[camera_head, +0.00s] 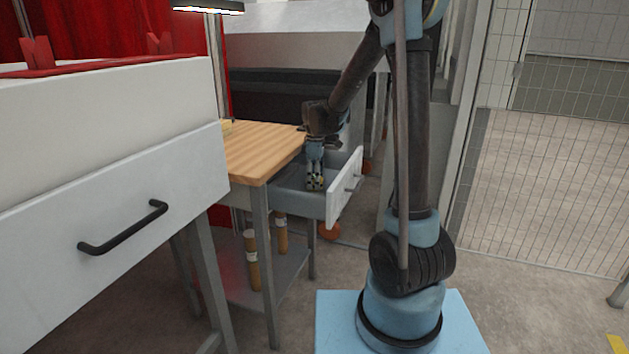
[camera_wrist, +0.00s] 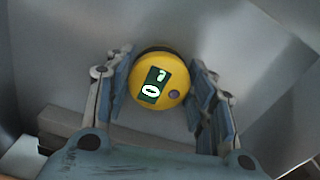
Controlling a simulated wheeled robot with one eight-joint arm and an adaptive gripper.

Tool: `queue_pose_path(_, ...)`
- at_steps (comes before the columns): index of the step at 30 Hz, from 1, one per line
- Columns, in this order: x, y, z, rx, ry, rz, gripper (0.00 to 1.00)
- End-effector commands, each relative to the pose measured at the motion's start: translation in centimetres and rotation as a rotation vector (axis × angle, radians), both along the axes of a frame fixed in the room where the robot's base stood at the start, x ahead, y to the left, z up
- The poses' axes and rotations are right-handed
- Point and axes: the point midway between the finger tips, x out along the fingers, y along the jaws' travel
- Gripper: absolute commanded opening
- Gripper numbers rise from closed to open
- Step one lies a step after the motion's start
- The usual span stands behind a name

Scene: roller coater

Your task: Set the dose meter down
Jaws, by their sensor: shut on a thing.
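The dose meter (camera_wrist: 158,80) is a round yellow device with a dark display with light marks and a small dark button. In the wrist view it sits between the two fingers of my gripper (camera_wrist: 160,95), which is shut on it. In the head view my gripper (camera_head: 315,182) points down inside the open drawer (camera_head: 297,200) of the small wooden-topped table (camera_head: 262,152). The dose meter is too small there to make out clearly. Grey metal surfaces lie around and behind it in the wrist view. I cannot tell whether it touches the drawer floor.
The drawer's white front (camera_head: 344,187) stands pulled out to the right of the table. A white cabinet (camera_head: 100,150) with a black handle is at the left. Brown rolls (camera_head: 252,260) stand on the table's lower shelf. Open floor (camera_head: 530,200) lies to the right.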

Motion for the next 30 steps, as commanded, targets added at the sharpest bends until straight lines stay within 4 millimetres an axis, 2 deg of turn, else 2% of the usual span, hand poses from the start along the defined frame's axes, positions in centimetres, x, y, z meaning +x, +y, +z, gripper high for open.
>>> queue_pose_path(9, 0.0, 0.0, -0.2, 0.000, 0.000, 0.000, 0.20)
queue_pose_path(10, 0.0, 0.0, -0.2, 0.000, 0.000, 0.000, 0.55)
queue_pose_path(12, 0.0, 0.0, -0.1, 0.000, 0.000, 0.000, 0.70)
queue_pose_path(24, 0.0, 0.0, 0.1, 0.000, 0.000, 0.000, 0.70)
queue_pose_path(30, 0.0, 0.0, 2.0, 0.000, 0.000, 0.000, 0.70)
